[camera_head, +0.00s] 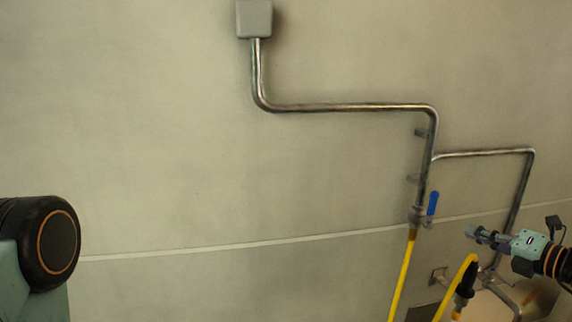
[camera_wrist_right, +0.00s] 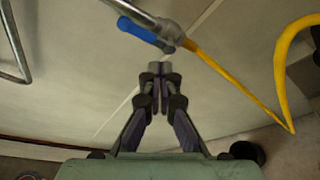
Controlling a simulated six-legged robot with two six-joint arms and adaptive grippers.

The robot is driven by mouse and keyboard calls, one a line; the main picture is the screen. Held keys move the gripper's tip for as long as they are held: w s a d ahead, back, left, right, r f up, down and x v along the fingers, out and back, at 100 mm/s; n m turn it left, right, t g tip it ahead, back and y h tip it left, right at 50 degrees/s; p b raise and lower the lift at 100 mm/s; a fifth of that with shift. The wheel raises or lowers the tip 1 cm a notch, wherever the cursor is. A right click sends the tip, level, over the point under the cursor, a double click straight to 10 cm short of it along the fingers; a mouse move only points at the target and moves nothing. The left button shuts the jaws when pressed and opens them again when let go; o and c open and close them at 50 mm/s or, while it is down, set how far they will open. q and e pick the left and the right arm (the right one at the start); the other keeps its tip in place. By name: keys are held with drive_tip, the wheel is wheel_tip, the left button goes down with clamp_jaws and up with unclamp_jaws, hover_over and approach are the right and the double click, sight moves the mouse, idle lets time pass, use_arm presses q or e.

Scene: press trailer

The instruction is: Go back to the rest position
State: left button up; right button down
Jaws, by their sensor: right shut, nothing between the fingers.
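My right gripper (camera_head: 472,232) is at the lower right of the head view, reaching in from the right edge. It is shut and empty, to the right of the blue-handled valve (camera_head: 432,204) and apart from it. In the right wrist view its fingertips (camera_wrist_right: 160,70) meet in the middle, below the blue valve handle (camera_wrist_right: 138,30) in the picture. My left gripper is not in view; a dark rounded part of my own arm shows at the left edge of the head view.
Metal pipes (camera_head: 350,107) run along the pale wall (camera_head: 170,130) from a grey box (camera_head: 254,18). A yellow hose (camera_head: 402,275) hangs below the valve. Another yellow hose (camera_head: 452,283) with a black fitting (camera_head: 466,281) curves beneath my right gripper. The wall's left and middle are clear.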

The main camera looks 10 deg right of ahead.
drive_tip(key=s+a+f+n+g+h+b, duration=0.25)
drive_tip(key=s+a+f+n, duration=0.2)
drive_tip(key=f+n, duration=0.5)
drive_tip(key=s+a+f+n+g+h+b, duration=0.1)
drive_tip(key=s+a+f+n+g+b, duration=0.3)
drive_tip(key=f+n, duration=0.5)
drive_tip(key=s+a+f+n+g+h+b, duration=0.1)
drive_tip(key=s+a+f+n+g+h, duration=0.1)
drive_tip(key=a+f+n, duration=0.7)
drive_tip(key=s+a+f+n+g+b, duration=0.3)
drive_tip(key=s+f+n, duration=0.5)
drive_tip(key=s, duration=0.5)
drive_tip(key=s+a+f+n+g+b, duration=0.3)
drive_tip(key=s+a+f+n+b, duration=0.3)
drive_tip(key=s+f, duration=0.5)
drive_tip(key=s+n+b, duration=0.1)
drive_tip(key=s+n, duration=0.1)
drive_tip(key=s, duration=0.1)
drive_tip(key=shift+s+f+b, duration=0.25)
drive_tip(key=shift+f+b, duration=0.05)
drive_tip(key=shift+f, duration=0.1)
